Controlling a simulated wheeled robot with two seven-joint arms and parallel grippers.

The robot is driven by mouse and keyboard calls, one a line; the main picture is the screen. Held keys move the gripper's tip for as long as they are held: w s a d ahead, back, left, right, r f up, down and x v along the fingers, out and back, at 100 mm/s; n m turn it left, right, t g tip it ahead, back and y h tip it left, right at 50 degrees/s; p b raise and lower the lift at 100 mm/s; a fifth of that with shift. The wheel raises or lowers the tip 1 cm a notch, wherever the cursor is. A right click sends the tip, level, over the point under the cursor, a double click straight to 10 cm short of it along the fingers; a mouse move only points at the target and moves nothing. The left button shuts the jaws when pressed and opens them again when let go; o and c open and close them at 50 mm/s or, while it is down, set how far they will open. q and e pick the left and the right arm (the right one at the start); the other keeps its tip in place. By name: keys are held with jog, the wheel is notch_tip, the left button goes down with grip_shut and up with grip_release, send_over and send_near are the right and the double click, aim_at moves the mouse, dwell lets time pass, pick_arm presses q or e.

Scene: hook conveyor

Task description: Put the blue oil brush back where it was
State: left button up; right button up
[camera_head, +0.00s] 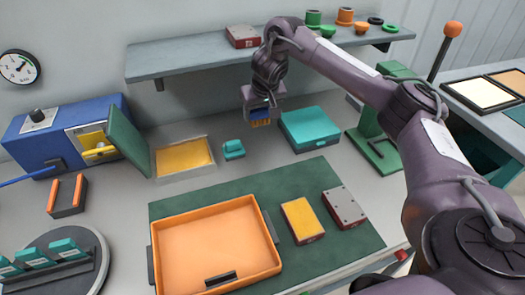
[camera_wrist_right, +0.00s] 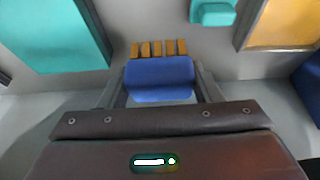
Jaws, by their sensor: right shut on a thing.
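The blue oil brush (camera_wrist_right: 160,80) is a blue block with a row of orange bristle tufts; in the head view its bristles (camera_head: 261,123) show beneath my right gripper (camera_head: 259,108). My right gripper is shut on its blue body, one finger on each side. The bristles point away from the palm, down toward the grey table. The brush seems to be above the table, between a small teal block (camera_head: 233,150) and a teal box (camera_head: 312,128); its exact height cannot be told. My left gripper is not in view.
A shallow tray with a yellow pad (camera_head: 183,156) lies left of the small teal block, near a blue machine (camera_head: 62,133) with an open green door. An orange tray (camera_head: 215,242) sits on a green mat in front. A shelf (camera_head: 192,54) runs behind.

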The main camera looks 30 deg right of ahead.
aim_at(265, 123)
jog(key=shift+d+f, duration=0.7)
jog(key=shift+d, duration=0.05)
notch_tip(265, 123, down, 5)
jog(key=shift+f, duration=0.1)
notch_tip(265, 123, down, 4)
jog(key=shift+r, duration=0.1)
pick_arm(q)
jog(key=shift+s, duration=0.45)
pick_arm(e)
jog(key=shift+f, duration=0.2)
jog(key=shift+f, duration=0.1)
jog(key=o, duration=0.9)
jog(key=shift+o, duration=0.2)
